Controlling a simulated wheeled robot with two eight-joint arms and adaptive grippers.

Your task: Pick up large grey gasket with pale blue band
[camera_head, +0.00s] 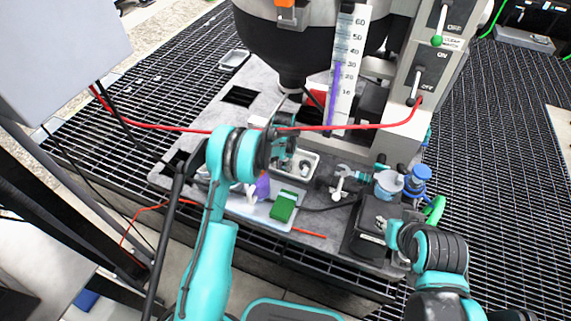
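I cannot make out the large grey gasket with the pale blue band for certain. A small white tray (309,158) on the grey work plate holds small grey parts, too small to tell apart. My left gripper (284,158) points down at this tray's left side. Its fingers are small and partly hidden by my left arm, so whether they are open or shut does not show.
A pale tray with a green block (284,206) and a purple piece (262,187) lies in front. A dark hopper (300,45) and a scale panel (347,70) stand behind. Blue fittings (418,180) and a black box (372,225) are at right. A red hose (350,127) crosses the plate.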

